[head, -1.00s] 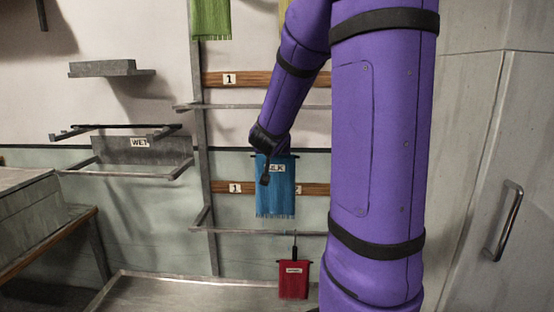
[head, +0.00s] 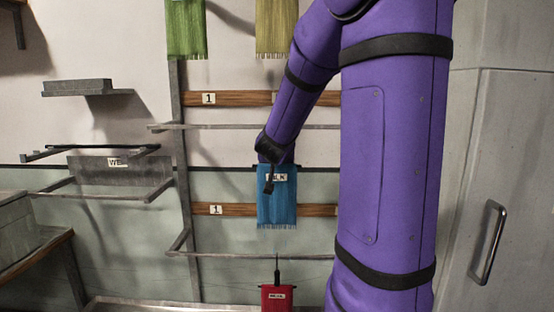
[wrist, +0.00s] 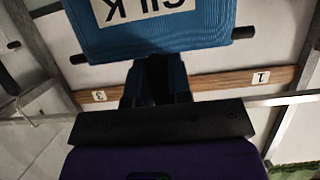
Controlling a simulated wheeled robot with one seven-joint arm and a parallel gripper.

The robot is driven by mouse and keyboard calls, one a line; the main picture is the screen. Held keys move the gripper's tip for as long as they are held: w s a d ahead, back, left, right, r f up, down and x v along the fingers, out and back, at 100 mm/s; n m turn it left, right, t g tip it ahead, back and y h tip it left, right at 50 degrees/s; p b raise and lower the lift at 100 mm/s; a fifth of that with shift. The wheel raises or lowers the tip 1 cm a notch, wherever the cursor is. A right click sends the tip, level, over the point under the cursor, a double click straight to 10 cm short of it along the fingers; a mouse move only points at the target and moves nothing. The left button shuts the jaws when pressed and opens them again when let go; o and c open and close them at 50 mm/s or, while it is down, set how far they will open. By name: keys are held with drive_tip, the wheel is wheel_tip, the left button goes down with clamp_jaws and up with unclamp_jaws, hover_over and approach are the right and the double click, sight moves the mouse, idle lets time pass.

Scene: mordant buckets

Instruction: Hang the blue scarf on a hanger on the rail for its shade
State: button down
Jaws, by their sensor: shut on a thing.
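The blue scarf (head: 277,207) hangs with a fringed lower edge and a white label partly covered by my gripper in the head view. In the wrist view the scarf (wrist: 165,38) hangs from a dark bar, and its label reads SILK upside down. My gripper (wrist: 156,70) is shut at the scarf's bar; the exact grip is dark. The upper rail (head: 225,126) and lower rail (head: 225,254) run across the rack, with the scarf in front between them. A red scarf (head: 277,299) with a label hangs below on a dark hanger.
A green scarf (head: 186,28) and a yellow scarf (head: 276,26) hang at the top. Wooden strips (head: 240,98) carry number labels. A WET-labelled rack (head: 118,176) and a bench (head: 35,235) stand at left. A grey cabinet door (head: 510,170) is at right.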

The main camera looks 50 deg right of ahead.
drive_tip(key=shift+x, duration=2.85)
drive_tip(key=c, duration=1)
unclamp_jaws()
drive_tip(key=shift+o, duration=0.2)
drive_tip(key=v, duration=1)
drive_tip(key=shift+s+a+r, duration=0.2)
drive_tip(key=shift+a, duration=0.1)
